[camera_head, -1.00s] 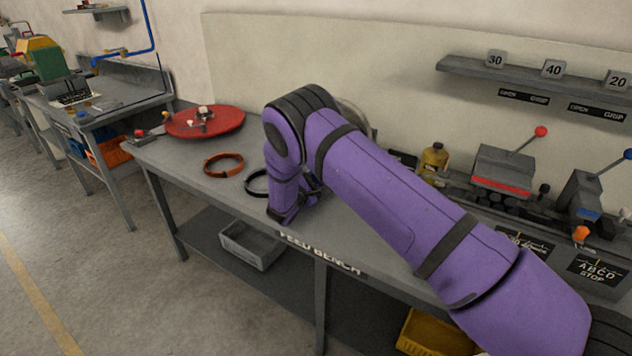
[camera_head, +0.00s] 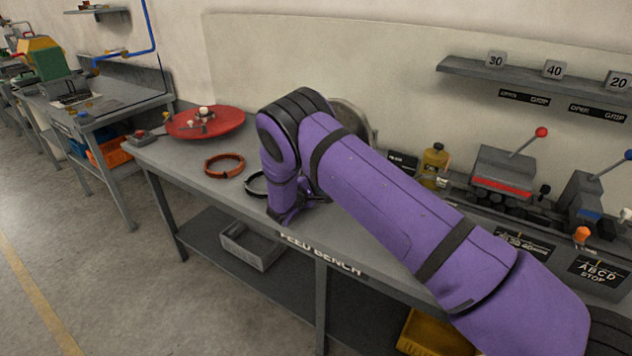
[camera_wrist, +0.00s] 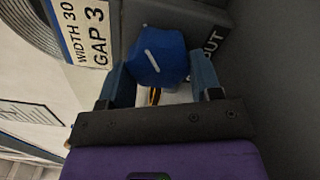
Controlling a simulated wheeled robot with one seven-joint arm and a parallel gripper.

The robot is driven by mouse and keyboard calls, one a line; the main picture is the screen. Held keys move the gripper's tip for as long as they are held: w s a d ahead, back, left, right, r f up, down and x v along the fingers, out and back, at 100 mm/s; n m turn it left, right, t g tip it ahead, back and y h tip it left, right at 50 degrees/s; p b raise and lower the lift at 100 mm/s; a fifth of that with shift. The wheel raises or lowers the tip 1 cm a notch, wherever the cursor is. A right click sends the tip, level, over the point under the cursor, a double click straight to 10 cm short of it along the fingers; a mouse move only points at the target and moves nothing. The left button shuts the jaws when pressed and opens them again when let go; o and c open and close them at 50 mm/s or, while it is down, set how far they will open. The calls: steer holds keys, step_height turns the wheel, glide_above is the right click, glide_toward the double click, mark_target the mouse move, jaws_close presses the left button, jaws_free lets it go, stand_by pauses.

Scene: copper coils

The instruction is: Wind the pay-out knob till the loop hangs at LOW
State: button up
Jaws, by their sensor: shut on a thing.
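A blue knob (camera_wrist: 157,57) with a white line on its face shows in the wrist view, beside a sign ending in "OUT" (camera_wrist: 211,43). My gripper (camera_wrist: 160,75) is shut on this knob, with one finger on each side of it. The white line runs at a slant. In the head view my forearm covers the knob and the gripper tips. I see neither the loop nor a LOW mark in these frames.
A plate reading "WIDTH 30 GAP 3" (camera_wrist: 84,30) is left of the knob. On the feed bench are a red disc (camera_head: 205,122), an orange ring (camera_head: 224,165), a black ring (camera_head: 255,184) and a yellow bottle (camera_head: 434,160). A grey bin (camera_head: 250,246) sits below.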

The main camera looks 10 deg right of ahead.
steer(key=o, duration=0.9)
steer(key=v, duration=1.1)
steer(key=shift+d, duration=0.1)
